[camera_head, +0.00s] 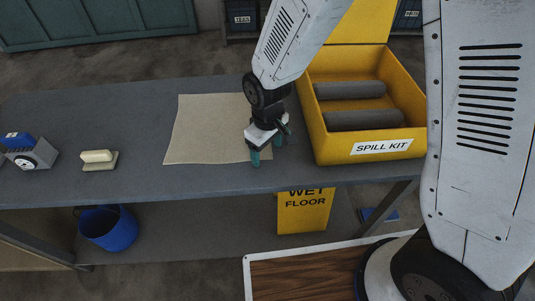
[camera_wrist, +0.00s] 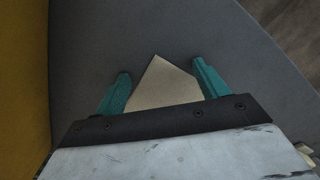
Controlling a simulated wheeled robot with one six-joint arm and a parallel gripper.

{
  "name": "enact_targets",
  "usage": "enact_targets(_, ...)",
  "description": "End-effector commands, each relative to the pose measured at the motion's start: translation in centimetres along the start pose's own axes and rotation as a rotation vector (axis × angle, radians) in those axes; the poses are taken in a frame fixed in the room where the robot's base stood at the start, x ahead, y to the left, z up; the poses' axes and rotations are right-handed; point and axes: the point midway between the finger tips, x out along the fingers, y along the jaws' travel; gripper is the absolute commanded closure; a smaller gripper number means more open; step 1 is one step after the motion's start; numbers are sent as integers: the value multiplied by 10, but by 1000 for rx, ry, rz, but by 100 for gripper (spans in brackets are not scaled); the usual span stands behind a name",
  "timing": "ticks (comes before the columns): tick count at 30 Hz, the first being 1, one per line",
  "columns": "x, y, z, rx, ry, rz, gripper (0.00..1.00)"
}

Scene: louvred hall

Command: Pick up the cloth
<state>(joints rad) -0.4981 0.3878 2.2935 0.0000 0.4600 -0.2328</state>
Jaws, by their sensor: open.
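The cloth (camera_head: 207,128) is a flat beige sheet lying on the grey table (camera_head: 60,120). In the head view my gripper (camera_head: 268,155) is over the cloth's right edge, near its front right corner, and my arm hides part of that side. In the wrist view a pointed corner of the cloth (camera_wrist: 160,85) shows between the two teal fingers of my gripper (camera_wrist: 160,90). The fingers are spread apart with nothing gripped. I cannot tell the exact height of the fingertips above the table.
A yellow spill kit box (camera_head: 367,150) with grey rolls stands just right of my gripper. A brush (camera_head: 98,158) and a blue-and-grey item (camera_head: 30,150) sit at the left. A blue bucket (camera_head: 108,229) and a yellow wet floor sign (camera_head: 304,212) are below the tabletop.

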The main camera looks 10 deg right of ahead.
Motion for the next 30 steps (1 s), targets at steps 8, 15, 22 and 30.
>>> enact_targets(8,1,0,0,0,0,0,58)
enact_targets(15,1,0,0,0,-1,0,91)
enact_targets(22,1,0,0,0,-1,0,100)
enact_targets(30,-26,0,-1,0,4,1,100)
